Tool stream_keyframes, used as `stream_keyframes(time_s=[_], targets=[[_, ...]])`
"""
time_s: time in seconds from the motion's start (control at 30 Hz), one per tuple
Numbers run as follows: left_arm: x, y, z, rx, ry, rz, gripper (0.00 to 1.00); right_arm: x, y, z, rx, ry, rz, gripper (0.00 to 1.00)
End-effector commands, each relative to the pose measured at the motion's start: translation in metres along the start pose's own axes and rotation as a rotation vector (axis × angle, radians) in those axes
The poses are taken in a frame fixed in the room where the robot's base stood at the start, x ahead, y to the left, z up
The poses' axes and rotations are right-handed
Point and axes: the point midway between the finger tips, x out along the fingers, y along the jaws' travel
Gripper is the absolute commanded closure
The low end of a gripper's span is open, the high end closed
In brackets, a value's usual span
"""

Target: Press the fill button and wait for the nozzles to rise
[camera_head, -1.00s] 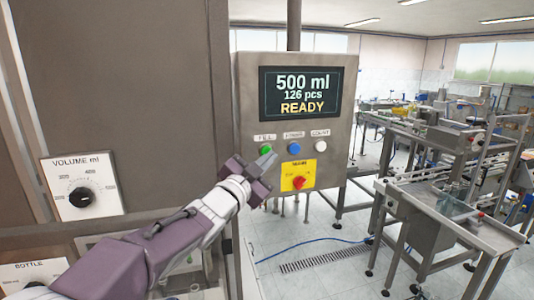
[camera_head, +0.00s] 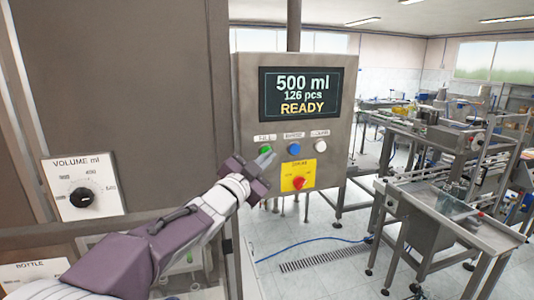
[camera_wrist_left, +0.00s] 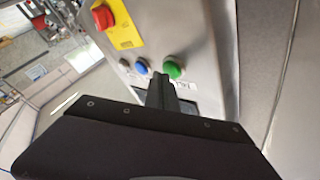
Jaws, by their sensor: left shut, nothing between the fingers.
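The green fill button (camera_head: 266,149) is on the lower left of a grey control panel (camera_head: 247,95). The panel's screen (camera_head: 300,93) reads 500 ml, 126 pcs, READY. My left gripper (camera_head: 266,158) is shut and empty, its fingertips just below the green button in the head view. In the left wrist view the shut fingers (camera_wrist_left: 161,92) point toward the panel, beside the green button (camera_wrist_left: 172,70). I cannot tell whether they touch it. The nozzles are not clearly visible. My right gripper is not in view.
A blue button (camera_head: 294,149), a white button (camera_head: 321,146) and a red knob on a yellow plate (camera_head: 298,183) sit close by on the panel. A volume dial (camera_head: 81,197) is at the left. Metal conveyor machinery (camera_head: 440,195) stands at the right.

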Motion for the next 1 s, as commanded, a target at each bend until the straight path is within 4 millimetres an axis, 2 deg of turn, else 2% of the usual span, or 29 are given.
stream_keyframes(time_s=[1.0], targets=[[0.0045, -0.0032, 0.0037, 0.0, 0.001, -0.001, 1.0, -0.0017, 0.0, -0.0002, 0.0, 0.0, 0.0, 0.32]])
